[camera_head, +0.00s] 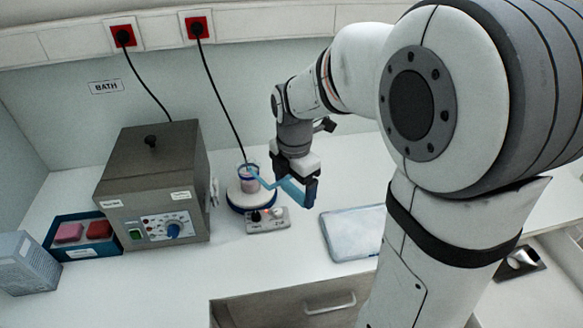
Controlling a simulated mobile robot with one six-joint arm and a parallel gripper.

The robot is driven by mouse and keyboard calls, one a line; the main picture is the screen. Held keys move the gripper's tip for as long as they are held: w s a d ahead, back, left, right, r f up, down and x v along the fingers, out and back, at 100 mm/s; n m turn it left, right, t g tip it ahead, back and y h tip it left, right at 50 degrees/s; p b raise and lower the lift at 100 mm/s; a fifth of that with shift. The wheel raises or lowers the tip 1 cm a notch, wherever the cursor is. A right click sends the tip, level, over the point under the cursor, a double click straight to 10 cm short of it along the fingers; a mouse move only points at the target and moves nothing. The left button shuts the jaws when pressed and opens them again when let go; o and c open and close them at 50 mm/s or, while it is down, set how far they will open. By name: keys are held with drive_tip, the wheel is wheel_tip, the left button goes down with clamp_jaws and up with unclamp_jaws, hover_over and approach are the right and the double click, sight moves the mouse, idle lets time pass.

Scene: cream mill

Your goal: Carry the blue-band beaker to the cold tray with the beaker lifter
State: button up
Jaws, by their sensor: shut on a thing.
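The blue-band beaker (248,184) is small, with pinkish contents and a blue band near its top. It stands on the round white plate of a heater or stirrer (236,200). My gripper (297,190) is just right of the plate, shut on the light-blue beaker lifter (269,184). The lifter's arm reaches left to the beaker's upper part. I cannot tell whether it encloses the beaker or only touches it. A pale blue-white tray (350,240), apparently the cold tray, lies flat to the right, partly hidden by my arm.
A grey bath (150,185) with a knob panel stands left of the plate. A blue bin (90,252) with pink and red items and a pale carton (25,264) are farther left. A cord (215,95) hangs behind the beaker.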

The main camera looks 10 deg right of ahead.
drive_tip(key=shift+w+f+b, duration=0.25)
drive_tip(key=shift+f+b, duration=0.65)
drive_tip(key=shift+f, duration=0.3)
drive_tip(key=shift+f+b, duration=2.45)
drive_tip(key=shift+f, duration=1)
drive_tip(key=w+a+p, duration=0.2)
drive_tip(key=w+a, duration=0.3)
drive_tip(key=w, duration=0.4)
drive_tip(key=shift+w+r, duration=0.2)
drive_tip(key=shift+w, duration=0.1)
drive_tip(key=shift+a, duration=0.1)
drive_tip(key=shift+w+a+p, duration=0.2)
drive_tip(key=shift+w+a, duration=0.05)
drive_tip(key=shift+w, duration=0.25)
drive_tip(key=shift+w+a+p, duration=0.2)
drive_tip(key=shift+w, duration=0.25)
drive_tip(key=shift+r+p, duration=0.6)
drive_tip(key=shift+r, duration=0.4)
